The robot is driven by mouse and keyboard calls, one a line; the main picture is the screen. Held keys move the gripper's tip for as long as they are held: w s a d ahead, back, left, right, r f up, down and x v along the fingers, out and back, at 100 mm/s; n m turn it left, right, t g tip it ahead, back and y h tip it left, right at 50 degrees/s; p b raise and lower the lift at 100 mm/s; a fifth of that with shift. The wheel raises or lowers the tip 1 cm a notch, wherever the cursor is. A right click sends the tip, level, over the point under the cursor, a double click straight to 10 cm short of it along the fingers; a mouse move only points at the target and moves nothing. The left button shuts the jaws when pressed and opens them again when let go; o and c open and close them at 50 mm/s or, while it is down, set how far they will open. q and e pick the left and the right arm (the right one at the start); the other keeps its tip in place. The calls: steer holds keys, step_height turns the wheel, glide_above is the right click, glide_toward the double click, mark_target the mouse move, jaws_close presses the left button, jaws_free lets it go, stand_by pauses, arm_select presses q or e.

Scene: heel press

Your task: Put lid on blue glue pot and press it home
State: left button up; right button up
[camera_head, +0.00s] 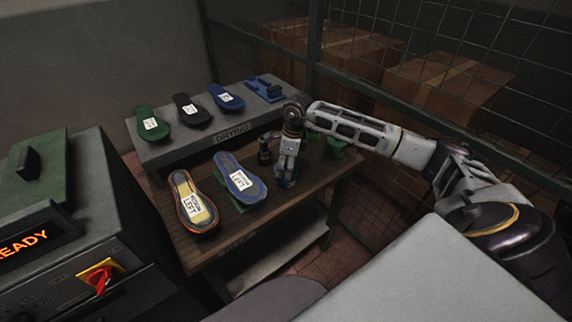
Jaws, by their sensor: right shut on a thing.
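The blue glue pot (285,183) stands on the wooden bench, right of the blue-rimmed sole. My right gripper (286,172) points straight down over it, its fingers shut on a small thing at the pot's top. This looks like the lid, but the fingers mostly hide it. I cannot tell whether the lid is seated or just above the rim. My left gripper is not in view.
A black pot (264,153) stands close left of my gripper, and a green pot (335,147) behind my right arm. Soles lie on the wooden bench (265,222) and the grey drying bench (186,153). A machine (60,215) reading READY stands left; a mesh fence (420,95) is behind.

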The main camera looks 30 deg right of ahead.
steer(key=shift+s+f, duration=0.1)
steer(key=shift+f, duration=0.1)
stand_by(0.6)
steer(key=o, duration=0.9)
steer(key=shift+o, duration=0.3)
steer(key=shift+r, duration=0.1)
steer(key=shift+r, duration=0.2)
steer(key=shift+r+p, duration=1.7)
steer(key=shift+r, duration=1.65)
steer(key=shift+f, duration=0.1)
